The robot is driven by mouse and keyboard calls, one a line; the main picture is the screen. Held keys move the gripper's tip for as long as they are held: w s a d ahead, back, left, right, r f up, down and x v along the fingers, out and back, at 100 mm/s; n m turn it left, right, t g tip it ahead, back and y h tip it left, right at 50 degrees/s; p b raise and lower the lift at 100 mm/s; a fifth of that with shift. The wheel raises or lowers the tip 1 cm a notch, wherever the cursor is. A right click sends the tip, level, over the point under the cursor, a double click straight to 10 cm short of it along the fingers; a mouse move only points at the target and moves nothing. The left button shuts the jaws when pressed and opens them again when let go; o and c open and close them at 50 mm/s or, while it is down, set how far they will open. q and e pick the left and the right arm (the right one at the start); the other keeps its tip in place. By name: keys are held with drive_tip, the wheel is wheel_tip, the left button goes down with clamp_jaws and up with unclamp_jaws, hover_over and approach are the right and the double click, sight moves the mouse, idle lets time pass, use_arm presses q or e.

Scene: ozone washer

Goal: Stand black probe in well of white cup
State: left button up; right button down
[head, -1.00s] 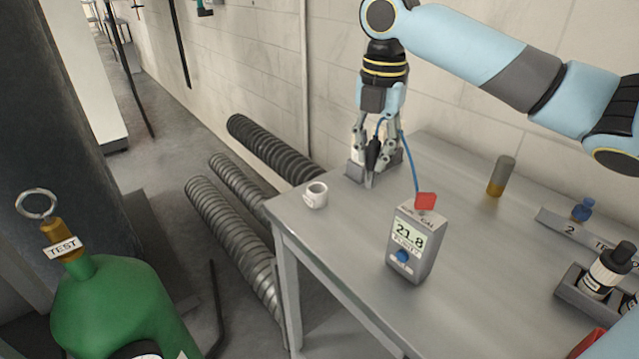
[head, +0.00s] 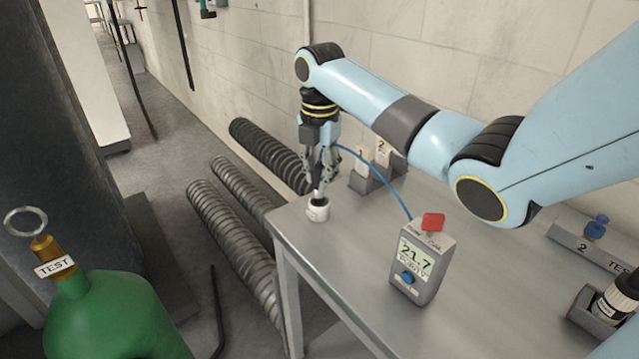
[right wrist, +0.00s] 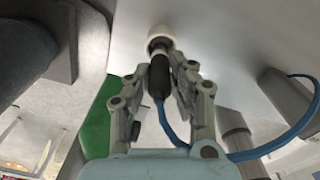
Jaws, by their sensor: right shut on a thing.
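In the right wrist view the probe's grey lower end meets the mouth of the white cup (right wrist: 160,35). The tip is hidden there, and I cannot tell how deep it sits or whether it touches the bottom. My left gripper is not in view.
The probe's blue cable (head: 375,172) arcs to a meter (head: 411,265) reading 21.7, with a red piece on top. A grey holder (head: 365,183) with tags 1 and 2 stands behind. A green cylinder (head: 115,315) and ribbed hoses (head: 240,245) are left of the table.

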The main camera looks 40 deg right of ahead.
sight(319, 203)
wheel_tip(319, 203, down, 3)
idle(0.3)
drive_tip(key=c, duration=1.2)
unclamp_jaws()
drive_tip(key=shift+f, duration=0.15)
wheel_tip(319, 203, up, 12)
drive_tip(key=shift+s+r+b, duration=0.1)
drive_tip(key=shift+r+b, duration=0.1)
drive_tip(key=shift+b, duration=0.2)
